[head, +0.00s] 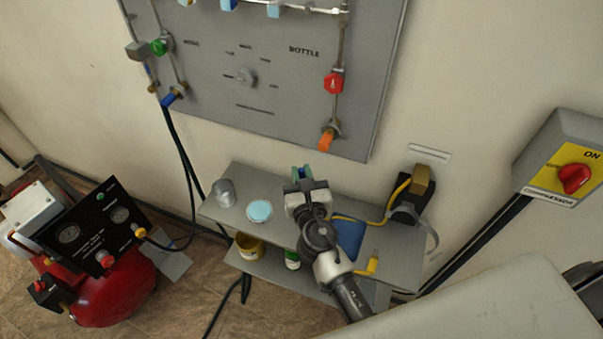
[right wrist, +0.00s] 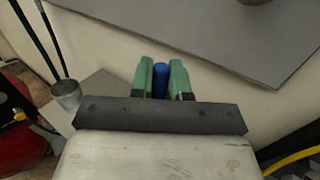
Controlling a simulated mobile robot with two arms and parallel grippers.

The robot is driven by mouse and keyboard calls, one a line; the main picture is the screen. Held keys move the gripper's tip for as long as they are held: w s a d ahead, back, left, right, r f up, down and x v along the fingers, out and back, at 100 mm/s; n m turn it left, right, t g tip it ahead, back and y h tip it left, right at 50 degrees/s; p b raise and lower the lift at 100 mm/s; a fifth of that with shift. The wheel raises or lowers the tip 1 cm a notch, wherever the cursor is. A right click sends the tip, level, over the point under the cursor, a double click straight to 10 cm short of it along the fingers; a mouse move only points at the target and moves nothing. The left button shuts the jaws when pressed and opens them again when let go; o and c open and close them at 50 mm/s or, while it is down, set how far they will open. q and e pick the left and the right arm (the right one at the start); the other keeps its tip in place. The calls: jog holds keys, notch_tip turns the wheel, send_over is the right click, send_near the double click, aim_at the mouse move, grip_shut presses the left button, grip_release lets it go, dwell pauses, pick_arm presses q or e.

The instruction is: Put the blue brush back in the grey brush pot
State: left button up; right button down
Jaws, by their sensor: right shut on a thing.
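My right gripper (head: 302,174) is over the back part of the grey shelf, close to the wall panel. In the right wrist view its green fingers (right wrist: 161,82) are shut on the blue brush (right wrist: 160,78), of which only a short blue rounded part shows between them. The rest of the brush is hidden. The grey brush pot (head: 224,192) stands on the left end of the shelf, left of the gripper and apart from it. The pot also shows at the left in the right wrist view (right wrist: 67,92). My left gripper is not in view.
A round light-blue-topped thing (head: 259,211) stands between the pot and my right arm. The shelf (head: 275,181) also holds a blue flat thing (head: 349,241). A yellow tin (head: 249,243) and a bottle (head: 292,260) are below. The panel (head: 270,120) rises behind.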

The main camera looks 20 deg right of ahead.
jog(key=shift+f+b, duration=1.1)
jog(key=shift+f, duration=0.2)
jog(key=c, duration=1)
grip_release()
jog(key=s+b, duration=0.1)
jog(key=s, duration=0.2)
jog(key=s+a, duration=0.1)
jog(key=s, duration=0.3)
jog(key=s+b, duration=0.1)
jog(key=s, duration=0.2)
jog(key=shift+s+a+f+b, duration=0.1)
jog(key=shift+s+a+b, duration=0.1)
jog(key=shift+s+b, duration=0.15)
jog(key=shift+d, duration=0.1)
